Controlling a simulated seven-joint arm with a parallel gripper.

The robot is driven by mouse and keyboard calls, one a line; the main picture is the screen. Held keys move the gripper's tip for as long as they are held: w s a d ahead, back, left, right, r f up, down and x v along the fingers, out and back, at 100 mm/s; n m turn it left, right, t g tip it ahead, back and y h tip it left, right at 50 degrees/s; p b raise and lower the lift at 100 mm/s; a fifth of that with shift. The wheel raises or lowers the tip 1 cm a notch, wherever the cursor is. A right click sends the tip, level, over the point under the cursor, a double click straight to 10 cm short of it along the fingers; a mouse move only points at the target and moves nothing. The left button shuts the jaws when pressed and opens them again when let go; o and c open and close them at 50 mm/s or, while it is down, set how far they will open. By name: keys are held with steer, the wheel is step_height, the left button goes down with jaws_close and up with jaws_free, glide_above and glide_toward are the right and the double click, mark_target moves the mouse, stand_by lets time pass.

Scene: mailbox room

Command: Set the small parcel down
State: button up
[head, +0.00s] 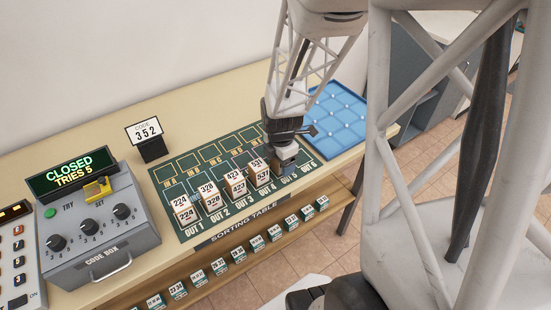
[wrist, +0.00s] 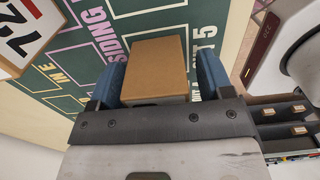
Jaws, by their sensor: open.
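A small brown parcel (wrist: 147,66) shows in the wrist view between the two blue fingers of my gripper (wrist: 158,78). The fingers stand on either side of it, with a narrow gap at the right finger. In the head view my gripper (head: 286,158) is low over the OUT 5 space of the green sorting mat (head: 205,170) and mostly hides this parcel. The parcel appears to be at the mat, beside the printed OUT 5; whether its underside touches cannot be seen. My gripper is open.
Several numbered parcels, including one marked 224 (head: 184,208), stand in a row to the left on OUT 1 to OUT 4. A code box (head: 95,240) reads CLOSED, TRIES 5. A blue tray (head: 338,118) lies right. OUT 6 looks clear.

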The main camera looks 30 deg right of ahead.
step_height(320, 180, up, 12)
stand_by(0.6)
stand_by(0.6)
steer(key=shift+s+a+r+m, duration=0.1)
steer(key=shift+a+r+m, duration=0.3)
steer(key=shift+a, duration=0.05)
steer(key=s+a+r+m+t, duration=0.2)
steer(key=s+a+r+m, duration=0.9)
steer(key=a+m, duration=0.5)
steer(key=shift+s+r+m+t, duration=0.3)
steer(key=shift+s+r+m, duration=0.1)
steer(key=shift+r+m, duration=0.3)
